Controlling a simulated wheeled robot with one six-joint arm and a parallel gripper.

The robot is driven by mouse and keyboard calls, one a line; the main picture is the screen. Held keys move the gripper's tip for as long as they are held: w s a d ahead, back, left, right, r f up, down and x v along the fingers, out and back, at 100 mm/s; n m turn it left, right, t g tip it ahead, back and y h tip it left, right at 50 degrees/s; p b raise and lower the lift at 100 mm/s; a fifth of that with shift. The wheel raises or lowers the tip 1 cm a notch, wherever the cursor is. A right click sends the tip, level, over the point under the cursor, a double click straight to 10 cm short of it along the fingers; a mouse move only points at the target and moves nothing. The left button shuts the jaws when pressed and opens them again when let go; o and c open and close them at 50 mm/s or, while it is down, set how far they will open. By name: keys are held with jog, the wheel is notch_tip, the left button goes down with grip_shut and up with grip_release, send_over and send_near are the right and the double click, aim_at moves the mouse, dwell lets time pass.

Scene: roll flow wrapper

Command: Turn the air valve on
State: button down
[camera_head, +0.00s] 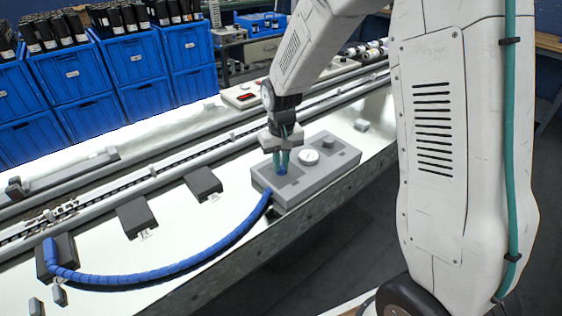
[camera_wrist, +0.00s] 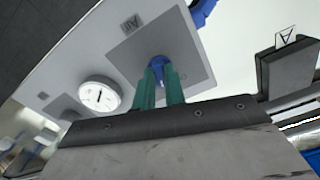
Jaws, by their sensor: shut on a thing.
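The air valve is a small blue handle (camera_wrist: 158,66) on a dark grey square marked "Air" on a light grey panel box (camera_head: 330,178). In the head view the blue handle (camera_head: 282,168) shows just under my fingertips. My gripper (camera_head: 282,160) points down at it, with its green fingers one on each side. In the wrist view my gripper (camera_wrist: 160,78) is shut on the blue handle, and the fingers hide part of it. I cannot tell which way the handle is turned.
A round white gauge (camera_wrist: 99,95) sits beside the valve on the panel. A blue hose (camera_head: 170,268) runs from the box to a dark block at the left. Dark blocks (camera_head: 203,184) stand on the white table. Blue bins (camera_head: 130,60) line the back.

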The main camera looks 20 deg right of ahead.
jog(key=shift+m, duration=1.1)
jog(key=c, duration=1.5)
grip_release()
jog(key=shift+o, duration=0.2)
jog(key=shift+r, duration=0.1)
notch_tip(320, 180, up, 8)
jog(key=shift+f, duration=0.1)
